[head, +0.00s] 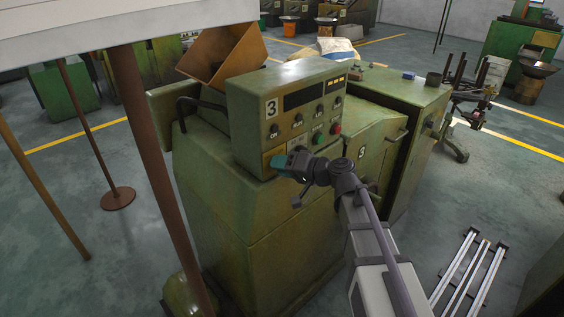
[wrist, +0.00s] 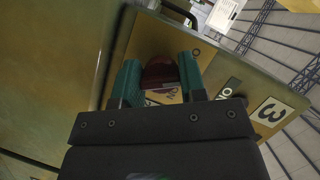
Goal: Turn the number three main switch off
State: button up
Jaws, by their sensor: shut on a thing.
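The green machine's control panel (head: 258,136) carries a number 3 plate (head: 271,107); the plate also shows in the wrist view (wrist: 269,112), rotated, at the right. A dark red switch knob (wrist: 160,72) sits on a yellow plate with lettering, partly hidden by my gripper. My gripper (wrist: 158,78) has its teal fingers on both sides of the knob and is shut on it. In the head view my gripper (head: 284,164) is at the panel's lower left corner and hides the knob. The knob's exact turn position is hard to tell.
Several small knobs and a red button (head: 336,129) line the panel right of my gripper. An orange-brown hopper (head: 222,55) stands behind the panel. A brown post (head: 150,150) rises at left. Open floor lies at the right, with a metal rail frame (head: 468,270).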

jog(key=shift+n+h+p, duration=0.4)
jog(key=shift+n+h, duration=0.1)
jog(key=shift+n, duration=0.3)
jog(key=o, duration=0.9)
jog(key=p+v, duration=0.3)
jog(key=v, duration=0.8)
jog(key=shift+s+f, duration=0.1)
jog(key=shift+a, duration=0.1)
